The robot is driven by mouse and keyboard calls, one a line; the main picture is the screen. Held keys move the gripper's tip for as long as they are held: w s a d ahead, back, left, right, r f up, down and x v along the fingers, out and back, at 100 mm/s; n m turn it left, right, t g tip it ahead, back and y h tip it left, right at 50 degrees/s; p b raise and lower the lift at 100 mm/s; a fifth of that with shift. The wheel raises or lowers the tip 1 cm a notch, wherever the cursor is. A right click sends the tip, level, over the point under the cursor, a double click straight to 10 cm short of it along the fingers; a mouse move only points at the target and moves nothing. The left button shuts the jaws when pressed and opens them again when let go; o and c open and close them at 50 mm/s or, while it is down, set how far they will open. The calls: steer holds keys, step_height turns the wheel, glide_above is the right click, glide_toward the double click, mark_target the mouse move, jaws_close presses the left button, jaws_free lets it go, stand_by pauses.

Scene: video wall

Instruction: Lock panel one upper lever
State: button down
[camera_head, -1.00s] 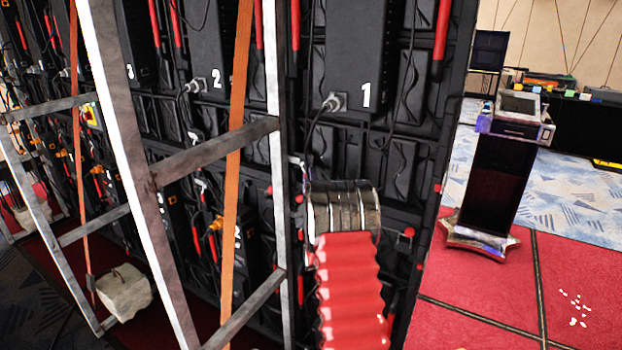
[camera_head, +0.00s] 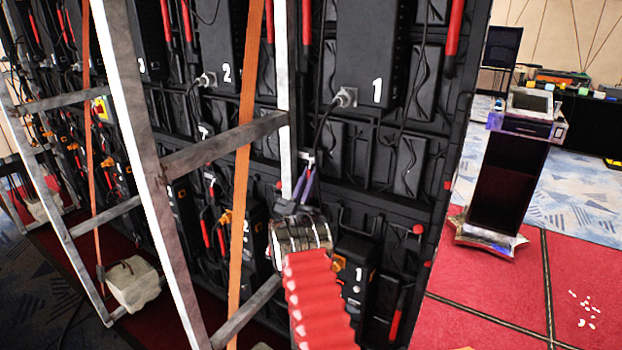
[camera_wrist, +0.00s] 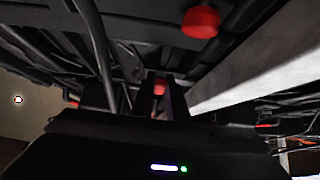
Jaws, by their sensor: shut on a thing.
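Panel one (camera_head: 402,165) is the black panel at the right end of the wall, with a box marked 1 (camera_head: 375,60) high on it. My gripper (camera_head: 308,170) points up at the panel's left side, close beside a pale metal post. In the wrist view my gripper (camera_wrist: 160,80) has its dark fingers close together, with a small red lever end (camera_wrist: 160,89) between them. The fingers are shut on it. The rest of this lever is hidden by the fingers. Another red knob (camera_wrist: 201,22) shows above, apart from the gripper.
A metal frame post (camera_head: 283,90) and a crossbar (camera_head: 222,146) stand just left of my gripper. An orange strap (camera_head: 243,150) runs down beside them. A lower box marked 1 (camera_head: 356,275) is behind my arm. A dark stand (camera_head: 505,185) is at right on the red floor.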

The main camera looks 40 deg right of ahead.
steer(key=shift+d+f+m+g, duration=0.15)
steer(key=shift+m+g, duration=0.25)
steer(key=shift+m, duration=0.1)
steer(key=c, duration=1.7)
jaws_free()
steer(key=shift+c, duration=0.2)
steer(key=v, duration=1.4)
steer(key=shift+w, duration=0.2)
steer(key=shift+d, duration=0.1)
